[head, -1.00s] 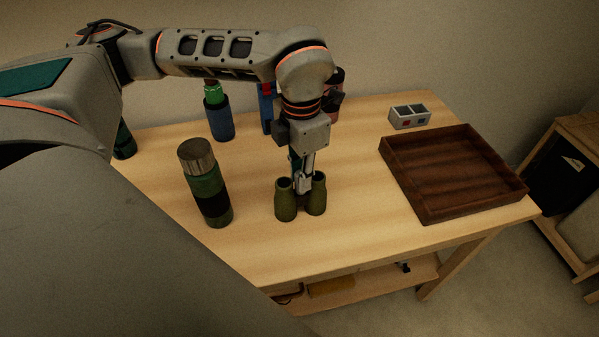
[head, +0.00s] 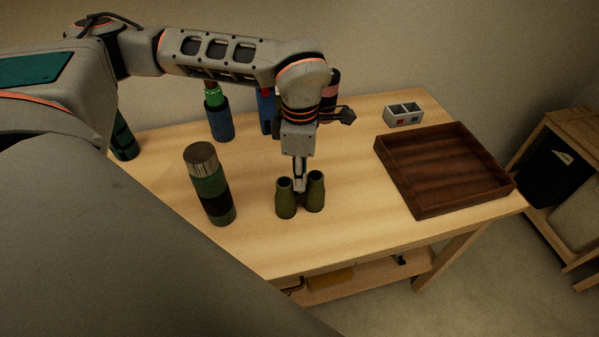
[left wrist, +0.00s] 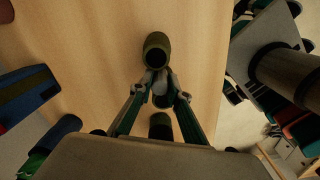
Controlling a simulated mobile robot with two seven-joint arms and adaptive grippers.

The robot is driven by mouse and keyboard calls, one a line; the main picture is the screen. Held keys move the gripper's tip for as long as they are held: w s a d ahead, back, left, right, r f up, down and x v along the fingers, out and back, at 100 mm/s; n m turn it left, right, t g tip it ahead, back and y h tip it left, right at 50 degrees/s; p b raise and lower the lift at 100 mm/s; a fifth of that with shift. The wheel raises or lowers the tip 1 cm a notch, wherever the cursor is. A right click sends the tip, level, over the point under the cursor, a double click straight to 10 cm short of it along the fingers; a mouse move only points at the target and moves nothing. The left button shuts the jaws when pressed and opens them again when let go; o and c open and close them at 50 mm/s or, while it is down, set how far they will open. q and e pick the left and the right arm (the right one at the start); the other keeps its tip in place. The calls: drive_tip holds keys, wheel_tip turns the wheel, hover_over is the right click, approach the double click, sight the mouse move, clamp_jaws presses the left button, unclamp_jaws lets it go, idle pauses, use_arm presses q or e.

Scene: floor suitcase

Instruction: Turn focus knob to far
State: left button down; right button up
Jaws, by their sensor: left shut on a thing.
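The dark green binoculars (head: 286,203) stand upright on the wooden table, their two barrels pointing up. My left gripper (head: 300,187) points straight down at the middle of them, between the two barrels. In the left wrist view one barrel (left wrist: 157,45) is above the fingers and the other (left wrist: 160,122) below them. There the left gripper (left wrist: 163,84) is shut on a small pale part at the bridge, which looks like the focus knob (left wrist: 161,97). The fingers hide most of the knob, and I cannot read its setting. My right gripper is not in view.
A green flask (head: 209,185) with a metal cap stands left of the binoculars. A blue bottle (head: 219,123) stands behind it. An empty brown tray (head: 398,188) lies at the right, with a small grey divided box (head: 403,115) behind it. The table in front of the binoculars is clear.

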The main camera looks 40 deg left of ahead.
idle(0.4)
use_arm(q)
drive_tip(key=c, duration=1.9)
unclamp_jaws()
wheel_tip(320, 180, up, 12)
